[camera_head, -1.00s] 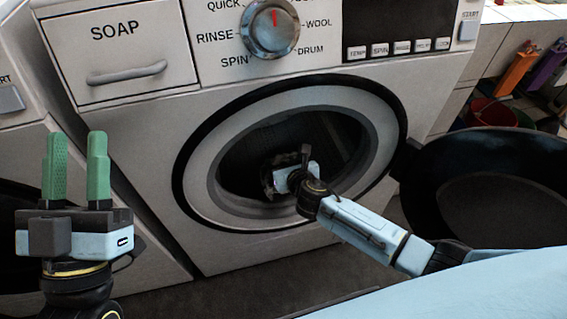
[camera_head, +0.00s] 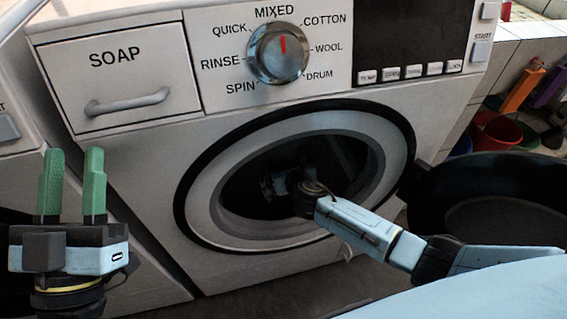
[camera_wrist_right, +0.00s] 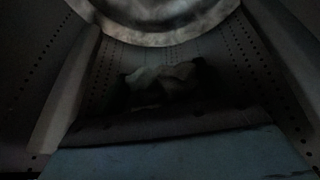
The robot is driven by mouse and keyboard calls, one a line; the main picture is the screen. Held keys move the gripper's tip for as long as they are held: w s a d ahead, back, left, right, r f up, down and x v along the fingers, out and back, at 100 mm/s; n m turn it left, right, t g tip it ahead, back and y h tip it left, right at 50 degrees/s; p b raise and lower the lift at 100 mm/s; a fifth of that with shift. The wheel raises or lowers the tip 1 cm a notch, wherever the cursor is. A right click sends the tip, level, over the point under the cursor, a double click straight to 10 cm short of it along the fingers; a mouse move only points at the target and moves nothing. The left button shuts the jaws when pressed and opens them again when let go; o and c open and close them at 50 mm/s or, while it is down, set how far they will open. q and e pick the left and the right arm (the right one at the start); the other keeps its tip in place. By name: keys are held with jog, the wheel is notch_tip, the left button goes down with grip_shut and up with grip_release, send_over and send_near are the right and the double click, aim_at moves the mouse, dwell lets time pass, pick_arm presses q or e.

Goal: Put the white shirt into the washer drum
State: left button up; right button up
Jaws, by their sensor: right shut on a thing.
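The washer drum (camera_head: 338,155) is a dark perforated cavity inside the pale round door opening. My right arm reaches through the opening, and my right gripper (camera_head: 274,186) is inside the drum. In the right wrist view it is shut on a crumpled pale cloth, the white shirt (camera_wrist_right: 165,76), in dim light. Most of the shirt and the fingers are hidden in shadow. The drum's perforated wall (camera_wrist_right: 262,75) surrounds them. My left gripper (camera_head: 71,185) is open and empty, with its green fingers upright and apart, in front of the washer's left side.
The washer's dark round door (camera_head: 490,190) stands open to the right of the opening. The soap drawer (camera_head: 118,78) is shut, and the dial (camera_head: 277,52) is above the opening. Colourful buckets (camera_head: 500,131) stand at the far right.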

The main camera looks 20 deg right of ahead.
jog(key=shift+f+b, duration=2.5)
jog(key=shift+f, duration=0.5)
jog(key=o, duration=1.2)
jog(key=shift+c, duration=0.2)
jog(key=shift+s, duration=0.1)
jog(key=p+v, duration=0.7)
jog(key=v, duration=0.6)
jog(key=shift+r, duration=0.15)
